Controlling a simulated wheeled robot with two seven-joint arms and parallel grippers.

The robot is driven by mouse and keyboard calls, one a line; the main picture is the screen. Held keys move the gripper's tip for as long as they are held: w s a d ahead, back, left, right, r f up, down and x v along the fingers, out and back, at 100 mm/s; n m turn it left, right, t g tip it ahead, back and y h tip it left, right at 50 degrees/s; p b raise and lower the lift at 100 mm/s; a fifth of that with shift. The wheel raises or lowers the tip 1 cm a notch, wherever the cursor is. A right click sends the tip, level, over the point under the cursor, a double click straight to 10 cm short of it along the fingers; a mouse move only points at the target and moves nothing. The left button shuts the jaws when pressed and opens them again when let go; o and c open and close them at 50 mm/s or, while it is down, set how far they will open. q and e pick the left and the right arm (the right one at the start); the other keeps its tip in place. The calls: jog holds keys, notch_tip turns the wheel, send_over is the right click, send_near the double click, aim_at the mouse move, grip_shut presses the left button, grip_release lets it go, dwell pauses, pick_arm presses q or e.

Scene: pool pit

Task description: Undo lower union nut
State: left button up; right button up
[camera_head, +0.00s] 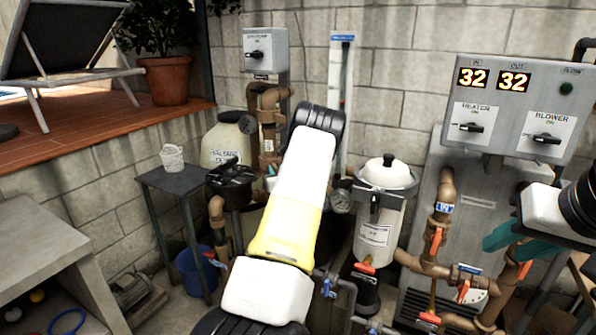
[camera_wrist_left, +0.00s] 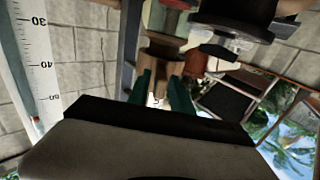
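A tan pipe run with union fittings (camera_head: 268,105) stands on the wall below the grey pump switch box, behind my left arm. A wide tan fitting (camera_wrist_left: 163,50), which looks like a union nut, shows in the left wrist view. My left gripper (camera_wrist_left: 164,92) has its two teal fingers apart, with the tan pipe between or just beyond them; I cannot tell whether they touch it. In the head view my left arm mostly hides this gripper. My right gripper (camera_head: 522,243) is at the right, its teal fingers apart and empty, near tan pipes with red-handled valves.
A white filter canister (camera_head: 378,225) and a clear tube gauge (camera_head: 341,100) stand right of the pipe run. A beige container (camera_head: 226,146) and a small table (camera_head: 180,183) with a white cup (camera_head: 172,158) are left. A control panel (camera_head: 520,105) is right.

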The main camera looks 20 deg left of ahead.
pick_arm(q)
grip_shut()
dwell(1.2)
